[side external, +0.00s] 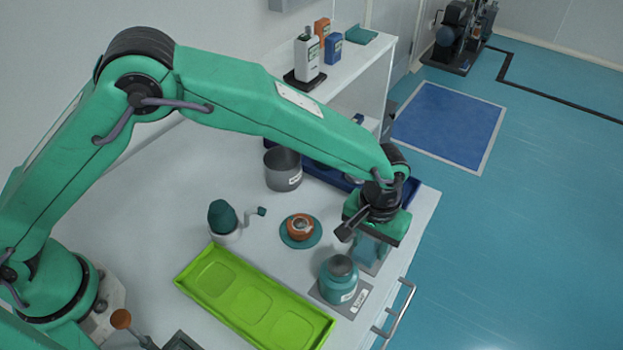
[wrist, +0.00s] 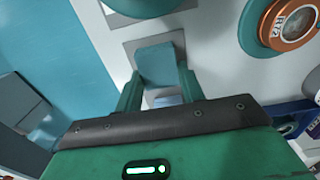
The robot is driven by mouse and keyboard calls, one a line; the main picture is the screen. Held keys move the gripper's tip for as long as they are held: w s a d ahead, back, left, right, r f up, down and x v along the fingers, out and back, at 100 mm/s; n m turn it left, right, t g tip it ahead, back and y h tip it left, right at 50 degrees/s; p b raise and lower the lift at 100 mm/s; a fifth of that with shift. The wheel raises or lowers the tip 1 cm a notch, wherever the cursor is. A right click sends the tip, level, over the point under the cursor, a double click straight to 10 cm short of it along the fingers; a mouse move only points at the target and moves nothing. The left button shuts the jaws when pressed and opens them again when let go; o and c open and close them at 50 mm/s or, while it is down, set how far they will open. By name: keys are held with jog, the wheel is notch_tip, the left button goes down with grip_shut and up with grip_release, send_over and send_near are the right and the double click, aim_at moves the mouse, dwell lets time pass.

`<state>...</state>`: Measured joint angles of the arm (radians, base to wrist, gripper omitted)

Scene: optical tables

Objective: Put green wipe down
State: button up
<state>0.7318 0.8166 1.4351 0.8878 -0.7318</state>
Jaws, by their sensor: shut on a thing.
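The green wipe (wrist: 158,66) is a small teal, folded-looking piece between the two green fingers of my gripper (wrist: 160,84) in the wrist view. My gripper is shut on it. In the side view my gripper (side external: 371,240) points down near the table's right edge, and the wipe (side external: 369,249) shows below its body, partly hidden. A grey square pad (wrist: 178,40) lies under and around the wipe in the wrist view. I cannot tell whether the wipe touches it.
A teal jar (side external: 339,283) stands on a grey mat, close in front of my gripper. An orange-topped round item (side external: 299,227) sits on a teal disc to the left. A lime tray (side external: 255,298), a grey pot (side external: 283,170) and a dark blue tray (side external: 326,176) are nearby.

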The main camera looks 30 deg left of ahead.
aim_at(370, 247)
jog(key=shift+f, duration=0.15)
jog(key=o, duration=0.9)
jog(key=shift+o, duration=0.2)
notch_tip(370, 247, up, 12)
jog(key=shift+r, duration=0.2)
dwell(0.4)
